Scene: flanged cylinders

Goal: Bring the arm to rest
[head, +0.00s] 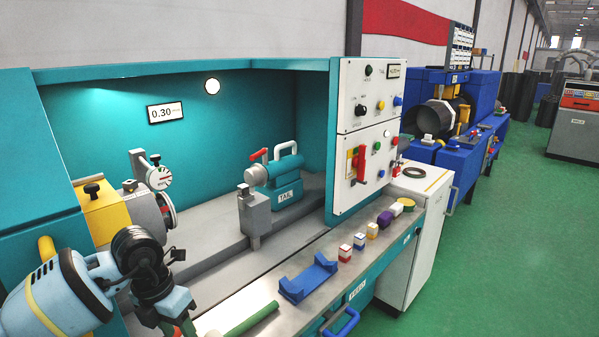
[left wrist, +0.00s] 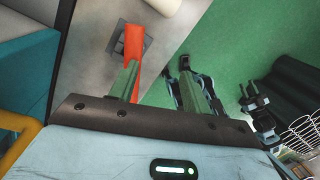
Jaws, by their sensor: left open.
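My left arm comes in from the lower left of the head view. Its dark wrist hangs down over the front of the lathe-like machine, with the left gripper (head: 184,326) partly cut off by the bottom edge. In the left wrist view the two green fingers of the left gripper (left wrist: 160,86) stand wide apart with nothing between them. An orange-red bar (left wrist: 133,45) shows behind the left-hand finger; I cannot tell how far off it is. My right gripper cannot be made out in either view.
A green rod (head: 250,318) lies close to the gripper. A blue cradle (head: 308,278) and several small coloured blocks line the front ledge. The tailstock (head: 275,178) and the dial gauge (head: 158,178) stand farther back. Green floor (head: 500,240) is open at the right.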

